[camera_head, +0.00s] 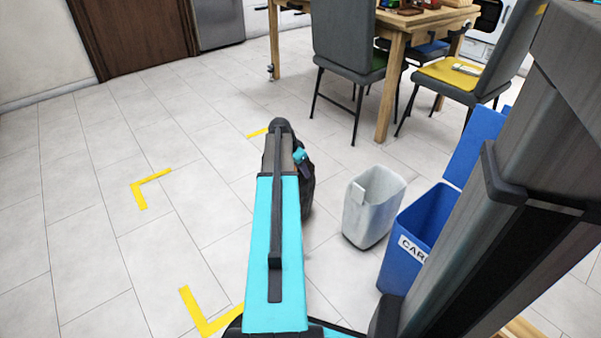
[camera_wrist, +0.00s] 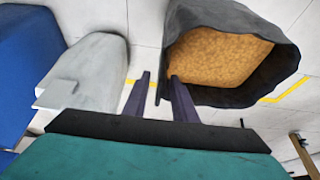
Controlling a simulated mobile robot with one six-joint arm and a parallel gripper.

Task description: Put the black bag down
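The black bag (camera_wrist: 283,75) shows in the wrist view with its mouth open towards the camera and orange-brown contents inside. In the head view the bag (camera_head: 307,185) is partly hidden behind my arm; it looks upright, and its base is too hidden to tell if it rests fully on the floor. My gripper (camera_wrist: 160,78) is at the near edge of the bag's rim, with one finger over the mouth and the other outside. The fingers are apart, and floor shows between the outer finger and the rim. In the head view my gripper's fingertips are hidden.
Yellow corner marks (camera_head: 150,186) lie on the tiled floor, left of and around the bag. A whitish bin (camera_head: 372,212) and a blue lidded bin (camera_head: 405,245) stand to the right. A wooden table (camera_head: 396,60) and grey chairs (camera_head: 352,45) are behind. The left floor is clear.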

